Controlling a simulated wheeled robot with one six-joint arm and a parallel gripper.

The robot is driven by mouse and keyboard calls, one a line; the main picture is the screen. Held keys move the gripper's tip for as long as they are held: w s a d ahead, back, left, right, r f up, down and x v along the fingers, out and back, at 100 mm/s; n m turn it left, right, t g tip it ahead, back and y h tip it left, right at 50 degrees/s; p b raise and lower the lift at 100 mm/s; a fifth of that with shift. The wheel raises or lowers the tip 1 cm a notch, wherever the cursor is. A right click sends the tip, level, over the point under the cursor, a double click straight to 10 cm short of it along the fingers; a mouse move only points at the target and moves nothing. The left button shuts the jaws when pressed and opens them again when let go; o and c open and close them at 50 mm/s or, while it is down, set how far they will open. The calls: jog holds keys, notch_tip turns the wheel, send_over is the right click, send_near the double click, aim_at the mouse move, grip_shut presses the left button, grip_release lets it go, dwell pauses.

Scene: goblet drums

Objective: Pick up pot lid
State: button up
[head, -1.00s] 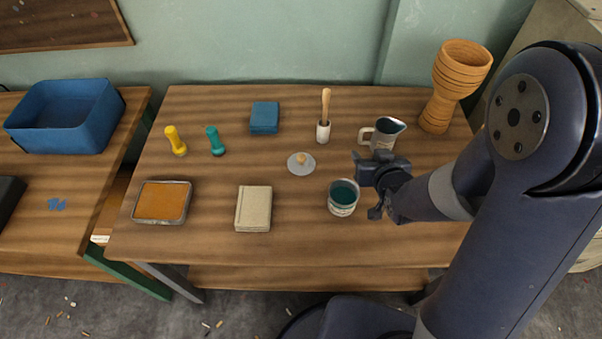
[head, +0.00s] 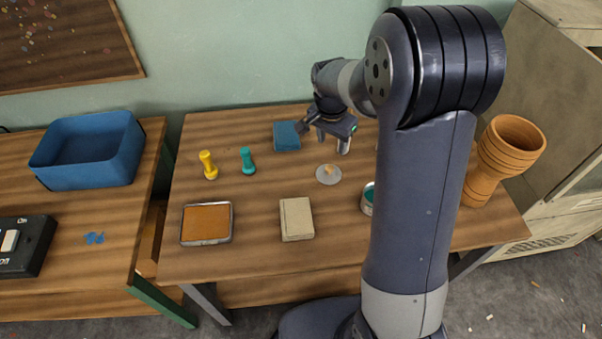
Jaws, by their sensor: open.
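The pot lid (head: 328,176) is a small grey disc with a light wooden knob, lying flat on the wooden table. My gripper (head: 322,147) is open and empty. It appears above the table, just behind and above the lid in the picture, apart from it. The lid is in full view. My arm hides the jug and part of the teal-filled pot (head: 368,198) to the lid's right.
Near the lid are a blue box (head: 286,136), a teal stamp (head: 247,160), a yellow stamp (head: 208,165), a beige book (head: 297,219) and an orange tray (head: 231,238). A clay goblet drum (head: 492,165) stands at right. A blue bin (head: 58,172) is on the left table.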

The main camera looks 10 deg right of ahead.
send_over(330, 167)
jog(key=f, duration=0.5)
jog(key=shift+s+a+b, duration=0.1)
jog(key=shift+s+b, duration=0.1)
jog(key=shift+b, duration=0.1)
notch_tip(330, 167, down, 4)
jog(key=shift+a+f, duration=0.1)
jog(key=shift+f, duration=0.05)
jog(key=shift+w+f, duration=0.15)
jog(key=shift+f, duration=0.45)
jog(key=shift+c, duration=0.3)
grip_shut()
jog(key=shift+r, duration=0.1)
